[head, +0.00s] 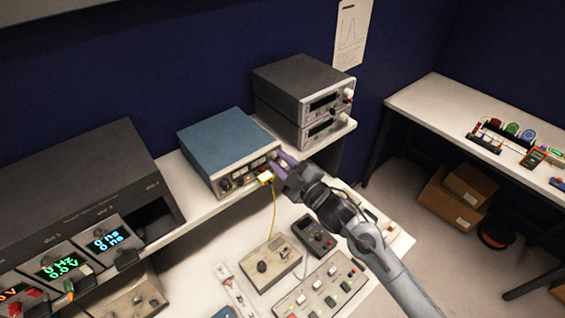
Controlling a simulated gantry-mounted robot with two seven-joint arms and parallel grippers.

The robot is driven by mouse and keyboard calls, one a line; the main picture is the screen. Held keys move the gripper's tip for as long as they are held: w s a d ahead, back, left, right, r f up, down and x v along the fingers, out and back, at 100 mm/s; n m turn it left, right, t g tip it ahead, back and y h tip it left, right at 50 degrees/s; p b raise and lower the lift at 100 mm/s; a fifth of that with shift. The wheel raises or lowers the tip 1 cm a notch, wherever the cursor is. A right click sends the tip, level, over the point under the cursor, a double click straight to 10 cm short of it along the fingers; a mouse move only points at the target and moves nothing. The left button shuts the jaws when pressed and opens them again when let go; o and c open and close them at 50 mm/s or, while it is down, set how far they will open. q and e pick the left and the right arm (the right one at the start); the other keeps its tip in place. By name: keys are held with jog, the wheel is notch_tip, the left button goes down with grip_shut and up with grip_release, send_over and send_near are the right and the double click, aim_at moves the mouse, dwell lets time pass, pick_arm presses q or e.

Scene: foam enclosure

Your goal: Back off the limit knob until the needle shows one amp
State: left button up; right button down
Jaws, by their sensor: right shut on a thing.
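A blue-topped power supply (222,141) stands on the raised shelf, with knobs, terminals and small meters on its front panel. My right gripper (277,163) is at the right end of that panel, its purple fingers shut on a knob there. The fingers hide most of the knob. A yellow lead (273,205) hangs from the panel just left of the gripper. The meter needle is too small to read. My left gripper is not in view.
Stacked grey instruments (303,90) stand close behind to the right. A dark instrument rack (75,190) with lit displays fills the left. Below are a beige box (270,262), a handheld meter (314,235) and a switch panel (322,288). Boxes lie under the right bench.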

jog(key=c, duration=0.9)
grip_release()
